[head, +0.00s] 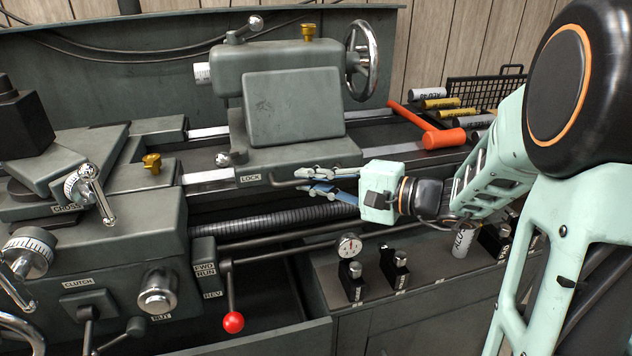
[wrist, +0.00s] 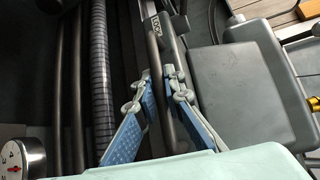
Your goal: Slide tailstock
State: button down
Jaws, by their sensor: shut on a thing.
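The tailstock (head: 293,107) is a grey-green casting with a handwheel (head: 361,60) at its right end. It sits on the lathe bed rails (head: 208,177) at the middle of the head view. A LOCK label (head: 250,177) is on the front of its base, and it also shows in the wrist view (wrist: 153,24). My gripper (head: 303,181) reaches in from the right at the base's front edge. In the wrist view its blue-padded fingers (wrist: 158,76) lie on either side of a dark bar (wrist: 155,48) beside the label and are shut on it. The exact contact is partly hidden.
The carriage (head: 130,215) with its handles stands on the left, with bare rail between it and the tailstock. A red-knobbed lever (head: 232,322) and a dial gauge (head: 349,245) are below. An orange hammer (head: 444,138) and labelled cans (head: 440,103) lie on the right.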

jog(key=s+a+b, duration=0.1)
jog(key=a, duration=0.2)
jog(key=s+a+b, duration=0.1)
jog(key=a, duration=0.3)
jog(key=s+a+b, duration=0.1)
jog(key=a, duration=0.2)
jog(key=shift+a+f+b, duration=0.1)
jog(key=shift+a+b, duration=0.05)
jog(key=shift+b, duration=0.15)
jog(key=c, duration=2)
grip_release()
jog(key=shift+d, duration=0.3)
jog(key=v, duration=1.2)
